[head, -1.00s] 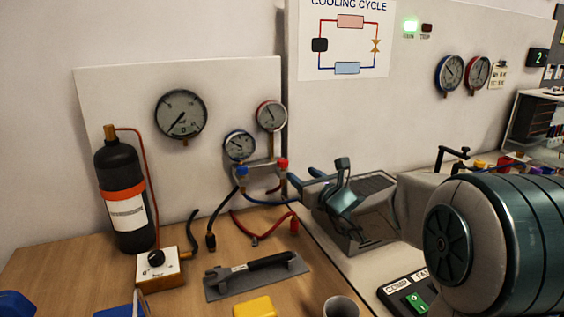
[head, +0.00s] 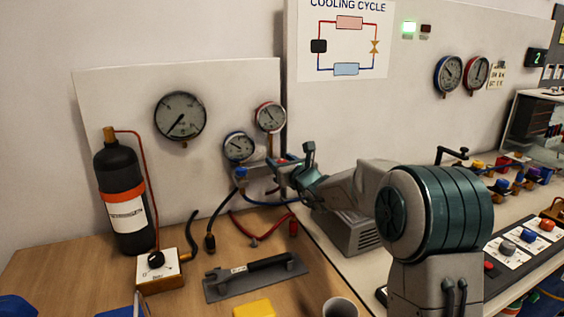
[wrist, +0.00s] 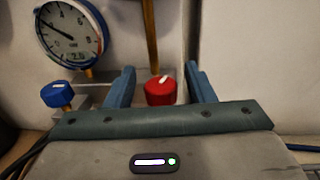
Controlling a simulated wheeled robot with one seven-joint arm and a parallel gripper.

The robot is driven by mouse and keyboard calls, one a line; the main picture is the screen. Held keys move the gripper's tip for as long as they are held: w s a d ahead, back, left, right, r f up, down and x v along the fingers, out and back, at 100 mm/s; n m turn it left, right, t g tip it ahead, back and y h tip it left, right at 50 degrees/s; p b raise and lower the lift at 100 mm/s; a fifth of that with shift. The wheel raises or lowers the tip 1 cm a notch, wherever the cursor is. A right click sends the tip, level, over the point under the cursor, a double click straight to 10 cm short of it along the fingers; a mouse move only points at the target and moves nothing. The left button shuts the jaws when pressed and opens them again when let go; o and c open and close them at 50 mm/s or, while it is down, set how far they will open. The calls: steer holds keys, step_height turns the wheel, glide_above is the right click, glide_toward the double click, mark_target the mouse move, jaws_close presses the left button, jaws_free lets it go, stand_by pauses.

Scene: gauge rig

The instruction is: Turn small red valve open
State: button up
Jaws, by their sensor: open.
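The small red valve (wrist: 160,91) is a red knob with a white pointer mark on top, on the manifold below the small gauges. In the wrist view it shows between the two open fingers of my gripper (wrist: 162,85), nearer the left finger, with gaps visible on both sides. In the head view my gripper (head: 283,170) is at the manifold and hides most of the red knob. A blue valve knob (wrist: 58,94) is left of my gripper and also shows in the head view (head: 241,173).
A blue-rimmed gauge (head: 239,147) and a red-rimmed gauge (head: 270,117) stand just above the manifold. Blue and red hoses (head: 262,236) lie below it. A black cylinder (head: 122,195) and a wrench (head: 258,266) are to the left on the wooden bench.

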steer(key=shift+c, duration=0.3)
steer(key=c, duration=0.9)
steer(key=shift+d+r+n+y+p, duration=0.1)
steer(key=shift+r+n+y+p, duration=0.25)
steer(key=shift+p, duration=0.45)
steer(key=shift+n+g+y+p, duration=0.75)
steer(key=shift+g+y+p, duration=0.15)
steer(key=shift+y+p, duration=0.3)
steer(key=shift+n+g+y+p, duration=0.85)
steer(key=shift+n+g+p, duration=0.05)
steer(key=shift+p, duration=0.3)
steer(key=shift+f+n+g+y, duration=0.25)
steer(key=shift+n+g+y, duration=0.05)
steer(key=shift+g+y, duration=0.1)
steer(key=o, duration=1)
steer(key=shift+c, duration=0.2)
